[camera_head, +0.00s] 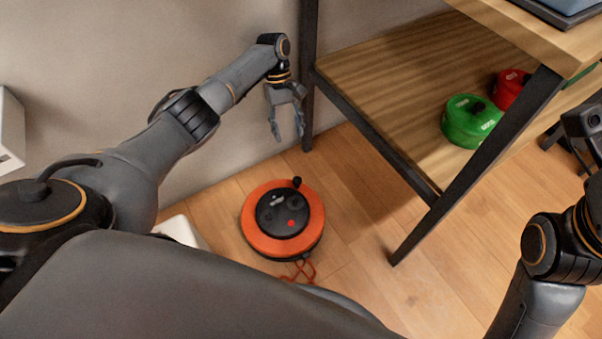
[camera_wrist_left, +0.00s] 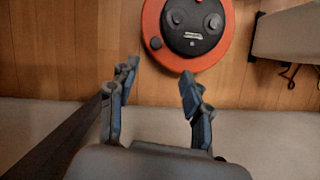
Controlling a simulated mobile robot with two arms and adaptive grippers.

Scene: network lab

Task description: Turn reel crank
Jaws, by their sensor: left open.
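The orange cable reel (camera_head: 255,238) with a black centre lies flat on the wooden floor. Its crank knob (camera_head: 297,182) is a small black knob at the far edge of the reel's top. In the left wrist view the reel (camera_wrist_left: 208,62) is at the top, with the knob (camera_wrist_left: 156,43) at its lower left rim. My left gripper (camera_head: 288,137) is open and empty, above and beyond the reel near the wall, apart from the knob. In the left wrist view its fingertips (camera_wrist_left: 160,70) are spread below the reel.
A wooden shelf unit (camera_head: 385,75) with dark metal legs stands right of my left gripper. A green reel (camera_head: 460,128) and a red reel (camera_head: 509,88) sit on its lower shelf. An orange cable (camera_head: 305,270) lies by the reel. The wall is close behind the gripper.

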